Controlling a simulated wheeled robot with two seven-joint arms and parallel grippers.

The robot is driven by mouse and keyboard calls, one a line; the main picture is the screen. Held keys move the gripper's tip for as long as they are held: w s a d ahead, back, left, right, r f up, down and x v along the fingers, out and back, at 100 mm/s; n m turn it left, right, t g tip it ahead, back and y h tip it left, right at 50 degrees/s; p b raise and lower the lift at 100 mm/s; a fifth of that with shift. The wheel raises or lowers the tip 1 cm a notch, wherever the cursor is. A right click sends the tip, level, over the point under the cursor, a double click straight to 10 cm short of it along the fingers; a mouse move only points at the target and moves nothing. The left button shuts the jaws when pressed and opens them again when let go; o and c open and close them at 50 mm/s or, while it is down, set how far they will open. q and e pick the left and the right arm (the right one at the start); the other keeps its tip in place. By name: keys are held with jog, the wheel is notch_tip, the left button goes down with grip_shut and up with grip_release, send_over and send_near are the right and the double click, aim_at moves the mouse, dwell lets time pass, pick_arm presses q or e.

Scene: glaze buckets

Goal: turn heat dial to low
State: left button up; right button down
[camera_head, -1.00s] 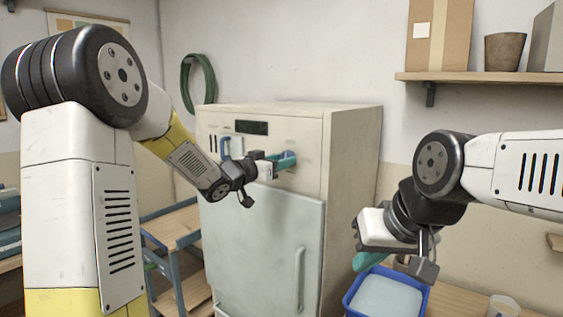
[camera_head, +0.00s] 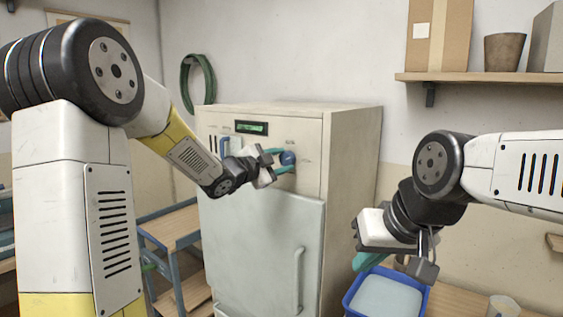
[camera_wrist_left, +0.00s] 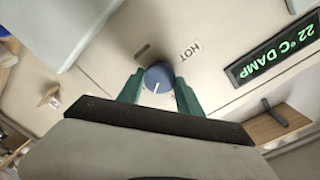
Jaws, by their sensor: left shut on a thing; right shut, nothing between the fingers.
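The heat dial (camera_head: 288,158) is a round blue knob on the upper front panel of a cream cabinet (camera_head: 262,235). In the left wrist view the dial (camera_wrist_left: 159,76) has a white pointer line and a printed HOT label (camera_wrist_left: 190,50) beside it. The pointer is turned away from HOT. My left gripper (camera_head: 279,160) has its teal fingers on either side of the dial, shut on it. A lit green display (camera_head: 251,128) reads "22°C DAMP" in the left wrist view. My right gripper (camera_head: 368,262) is shut and empty above a blue tub.
The blue tub (camera_head: 350,301) of pale liquid stands on a wooden surface below my right gripper. A blue-framed cart (camera_head: 172,262) stands left of the cabinet. The cabinet door has a vertical handle (camera_head: 299,278). A wall shelf (camera_head: 480,77) is at the upper right.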

pick_arm(q)
jog(key=m, duration=0.4)
jog(key=shift+m+y, duration=0.3)
jog(key=shift+m, duration=0.1)
jog(key=shift+f, duration=0.1)
dwell(0.4)
jog(key=o, duration=1.4)
jog(key=shift+c, duration=0.2)
jog(key=shift+s, duration=0.1)
jog(key=v, duration=0.7)
jog(key=shift+s+a, duration=0.2)
jog(key=shift+s, duration=0.1)
